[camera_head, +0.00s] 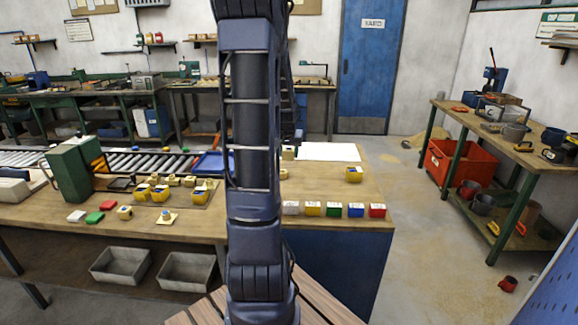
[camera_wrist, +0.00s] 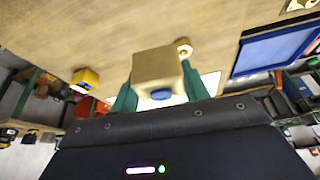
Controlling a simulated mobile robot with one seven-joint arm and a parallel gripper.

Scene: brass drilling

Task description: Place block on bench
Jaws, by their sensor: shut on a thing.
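My gripper (camera_wrist: 158,88) has green fingers on either side of a tan, brass-coloured block (camera_wrist: 157,66) and is shut on it. A blue round spot shows on the block's near face. In the wrist view the block is in front of the wooden bench top (camera_wrist: 60,30); I cannot tell whether it touches the bench. In the head view my arm stands in front of the middle of the bench (camera_head: 325,185) and hides my gripper. A small tan piece (camera_head: 288,153) shows just right of the arm; I cannot tell if it is the held block.
A yellow block (camera_head: 353,174) sits on the bench near a white sheet (camera_head: 328,152). Coloured boxes (camera_head: 334,209) line the front edge. A blue tray (camera_head: 212,164) lies behind the arm, several yellow parts (camera_head: 160,192) to its left. Bare wood lies between sheet and boxes.

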